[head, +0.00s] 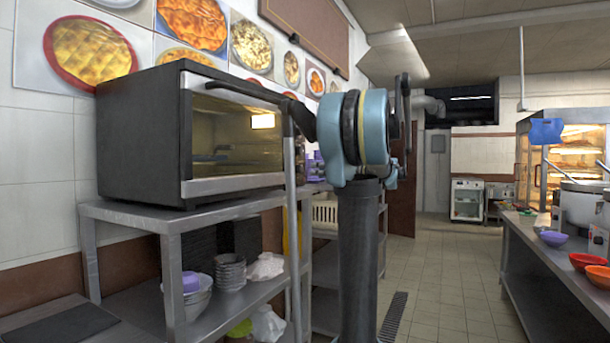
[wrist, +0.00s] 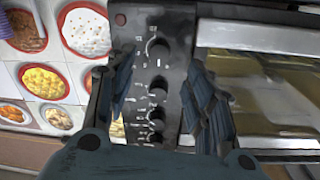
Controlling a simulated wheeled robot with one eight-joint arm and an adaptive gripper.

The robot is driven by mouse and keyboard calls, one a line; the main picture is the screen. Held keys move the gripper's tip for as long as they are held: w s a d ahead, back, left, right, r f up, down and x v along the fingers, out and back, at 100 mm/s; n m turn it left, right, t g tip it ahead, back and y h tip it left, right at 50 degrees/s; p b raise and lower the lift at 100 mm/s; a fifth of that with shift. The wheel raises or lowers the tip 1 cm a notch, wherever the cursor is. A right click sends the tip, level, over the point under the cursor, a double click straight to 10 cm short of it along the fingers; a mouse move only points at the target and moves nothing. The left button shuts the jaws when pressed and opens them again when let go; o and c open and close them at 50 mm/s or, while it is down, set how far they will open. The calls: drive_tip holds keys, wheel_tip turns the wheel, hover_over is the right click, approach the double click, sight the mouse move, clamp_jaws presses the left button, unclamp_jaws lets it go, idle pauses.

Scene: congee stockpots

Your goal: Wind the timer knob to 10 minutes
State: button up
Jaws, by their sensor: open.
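The black toaster oven (head: 140,135) stands on a steel shelf in the head view, its glass door shut. My arm covers its right front there. In the wrist view its dark control panel (wrist: 165,22) shows several knobs in a column with white markings. The knob (wrist: 158,48) at one end sits apart from the others. Another knob (wrist: 158,91) lies between my fingers; which one is the timer I cannot tell. My gripper (wrist: 160,78) is open in front of the panel, one finger on each side of the knob column, holding nothing. Contact with a knob is not visible.
The steel shelf (head: 225,203) holds stacked bowls (head: 230,272) below the oven. The oven's glass door (wrist: 262,88) lies right of the panel in the wrist view. A steel counter (head: 545,262) with bowls stands at right. The tiled floor (head: 445,285) between is clear.

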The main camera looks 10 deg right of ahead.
sight(302, 170)
drive_tip(key=x, duration=0.7)
drive_tip(key=shift+w+a, duration=0.1)
drive_tip(key=shift+a, duration=0.05)
drive_tip(key=c, duration=1.1)
